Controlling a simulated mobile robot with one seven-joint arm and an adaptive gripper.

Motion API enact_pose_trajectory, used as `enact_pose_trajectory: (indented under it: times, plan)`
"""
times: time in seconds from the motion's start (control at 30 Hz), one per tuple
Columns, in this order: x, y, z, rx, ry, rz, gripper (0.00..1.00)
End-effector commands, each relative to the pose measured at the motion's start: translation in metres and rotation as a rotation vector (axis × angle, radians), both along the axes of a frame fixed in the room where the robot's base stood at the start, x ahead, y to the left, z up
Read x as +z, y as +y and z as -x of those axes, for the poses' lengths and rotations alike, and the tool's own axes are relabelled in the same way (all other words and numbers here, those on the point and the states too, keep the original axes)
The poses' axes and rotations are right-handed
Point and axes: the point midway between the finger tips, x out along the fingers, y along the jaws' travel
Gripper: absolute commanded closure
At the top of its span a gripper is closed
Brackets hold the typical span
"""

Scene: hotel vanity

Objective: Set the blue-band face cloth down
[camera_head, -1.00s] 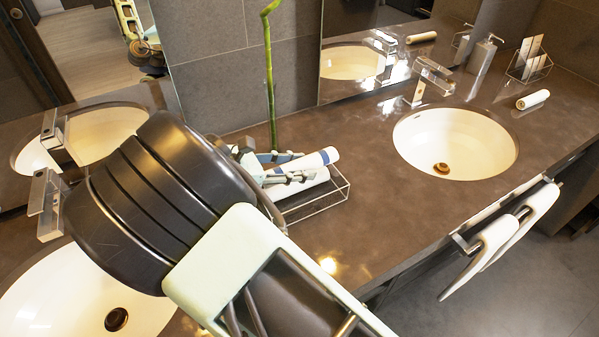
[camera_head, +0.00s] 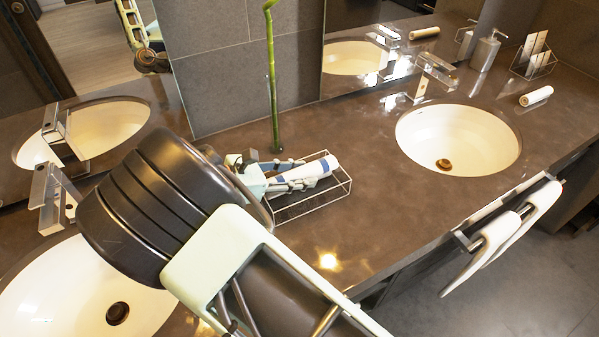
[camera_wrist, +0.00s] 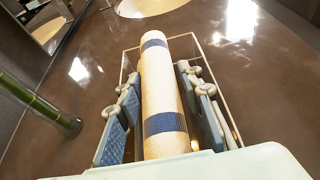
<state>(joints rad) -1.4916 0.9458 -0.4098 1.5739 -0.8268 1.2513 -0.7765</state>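The blue-band face cloth (camera_head: 318,168) is a white roll with blue bands. It lies in the wire tray (camera_head: 349,186), pointing away from my gripper. In the wrist view the cloth (camera_wrist: 163,90) runs lengthwise between my two fingers, with both bands showing. My gripper (camera_wrist: 163,110) straddles it, one grey-blue finger on each side, and narrow gaps seem to show between the pads and the roll. In the head view my gripper (camera_head: 285,178) is low at the tray's left end, partly hidden by my wrist. What lies under the cloth is hidden.
A bamboo stalk (camera_head: 272,90) stands just behind the tray. A sink (camera_head: 458,140) with a faucet (camera_head: 433,72) is to the right, and another rolled cloth (camera_head: 536,96) lies beyond it. The counter between tray and right sink is clear.

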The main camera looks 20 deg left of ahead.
Motion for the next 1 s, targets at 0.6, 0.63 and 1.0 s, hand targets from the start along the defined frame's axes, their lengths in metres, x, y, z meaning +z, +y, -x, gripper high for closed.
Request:
enact_pose_trajectory:
  times: [0.6, 0.63, 1.0]
  plan:
    - [0.016, 0.005, 0.004, 0.002, -0.001, -0.002, 0.49]
    - [0.017, 0.008, 0.008, 0.002, -0.001, -0.002, 0.49]
    - [0.047, 0.054, 0.066, 0.002, -0.001, -0.002, 0.49]
